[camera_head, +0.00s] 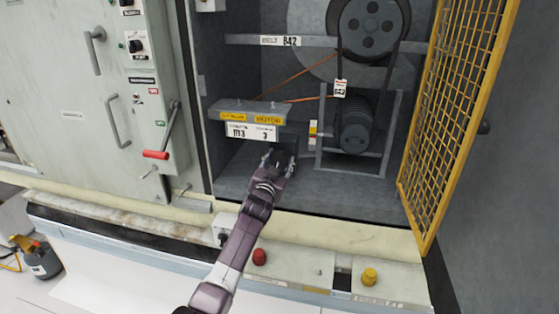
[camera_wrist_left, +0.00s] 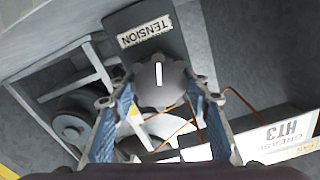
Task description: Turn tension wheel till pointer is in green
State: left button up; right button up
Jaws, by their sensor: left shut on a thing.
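The tension wheel (camera_wrist_left: 160,72) is a grey scalloped knob with a white mark, below a TENSION label (camera_wrist_left: 146,31) on a dark grey block in the left wrist view. My left gripper (camera_wrist_left: 162,98) has its two blue-padded fingers on either side of the wheel and is shut on it. In the head view the left gripper (camera_head: 278,164) is at the floor of the open cabinet, and the wheel is mostly hidden by it. A small coloured strip (camera_head: 313,132) stands just behind to the right. I cannot make out a pointer or its position. My right gripper is not in view.
A belt runs over an upper pulley (camera_head: 369,28) to a motor (camera_head: 355,127) on the right. A grey shelf (camera_head: 245,107) with labels is above left of the gripper. A yellow mesh door (camera_head: 455,115) stands open at right.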

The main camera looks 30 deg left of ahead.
pick_arm(q)
jog(key=m, duration=0.4)
jog(key=shift+f+m, duration=0.1)
jog(key=shift+m, duration=0.2)
jog(key=shift+d+m+b, duration=0.1)
jog(key=shift+m+b, duration=0.2)
jog(key=shift+m, duration=1.6)
jog(key=o, duration=1.2)
jog(key=shift+c, duration=0.2)
jog(key=v, duration=1.2)
